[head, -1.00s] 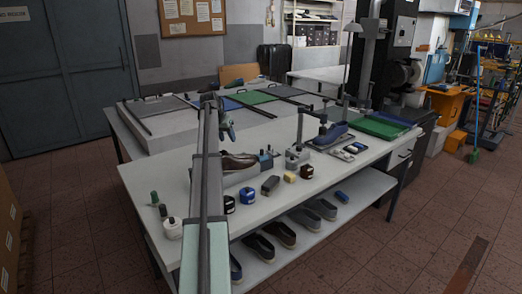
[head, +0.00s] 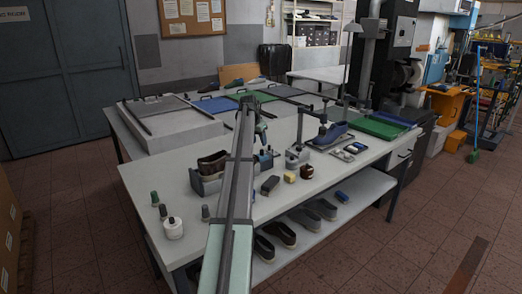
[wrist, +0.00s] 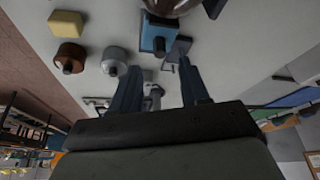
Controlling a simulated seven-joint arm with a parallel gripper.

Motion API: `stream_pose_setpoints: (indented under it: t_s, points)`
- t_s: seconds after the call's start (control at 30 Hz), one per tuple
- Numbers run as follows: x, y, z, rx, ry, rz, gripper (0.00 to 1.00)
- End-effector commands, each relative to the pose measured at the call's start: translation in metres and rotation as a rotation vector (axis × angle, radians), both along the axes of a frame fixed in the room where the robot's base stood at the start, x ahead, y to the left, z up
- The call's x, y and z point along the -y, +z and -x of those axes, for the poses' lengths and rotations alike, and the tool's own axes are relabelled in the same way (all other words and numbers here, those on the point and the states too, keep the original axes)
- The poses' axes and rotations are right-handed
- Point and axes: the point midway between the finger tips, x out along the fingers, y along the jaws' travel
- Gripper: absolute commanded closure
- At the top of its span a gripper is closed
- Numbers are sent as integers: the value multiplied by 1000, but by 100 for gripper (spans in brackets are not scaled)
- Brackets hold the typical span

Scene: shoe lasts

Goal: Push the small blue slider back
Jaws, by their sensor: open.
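In the head view my gripper (head: 262,132) is above and behind the slider, partly hidden by my arm. Contact with the slider cannot be told.

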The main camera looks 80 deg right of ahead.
Motion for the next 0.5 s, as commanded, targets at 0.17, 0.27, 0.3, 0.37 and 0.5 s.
stream_pose_setpoints:
  t_s: [0.17,0.27,0.3,0.37,0.5]
  points:
    - [11,-29,5,0,0,-1,55]
    - [16,-40,7,0,0,-1,55]
    - [17,-44,7,0,0,-1,55]
    - [19,-49,8,0,0,0,55]
    - [21,-56,9,0,0,-1,55]
